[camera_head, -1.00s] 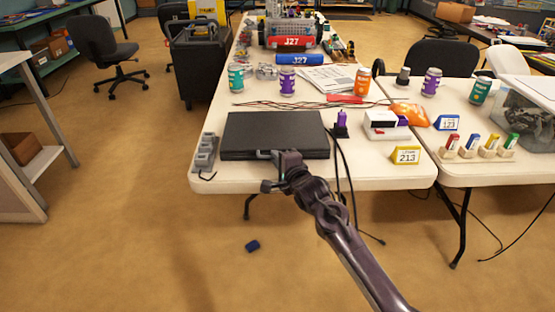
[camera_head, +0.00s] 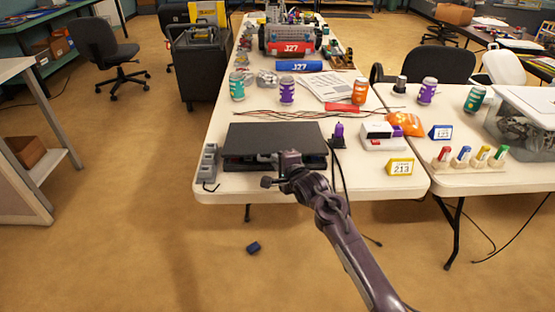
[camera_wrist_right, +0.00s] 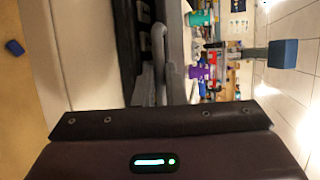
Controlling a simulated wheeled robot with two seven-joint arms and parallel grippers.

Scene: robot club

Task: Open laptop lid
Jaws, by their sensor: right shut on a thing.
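The black laptop (camera_head: 265,135) lies near the front edge of the white table. Its lid is raised slightly at the front, with a narrow dark gap between lid and base. My right gripper (camera_head: 287,160) is at the front edge of the lid, right of its middle, and is shut on it. In the right wrist view the dark laptop edge (camera_wrist_right: 126,45) runs beside the grey finger parts; the fingertips' exact contact is hard to make out. My left gripper is not in view.
A grey block-like strip (camera_head: 209,163) stands left of the laptop. A purple-topped bottle (camera_head: 338,135) with black cables is close on its right, then a white box (camera_head: 380,136) and yellow sign (camera_head: 400,167). Red and black wires (camera_head: 290,113) lie behind the laptop.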

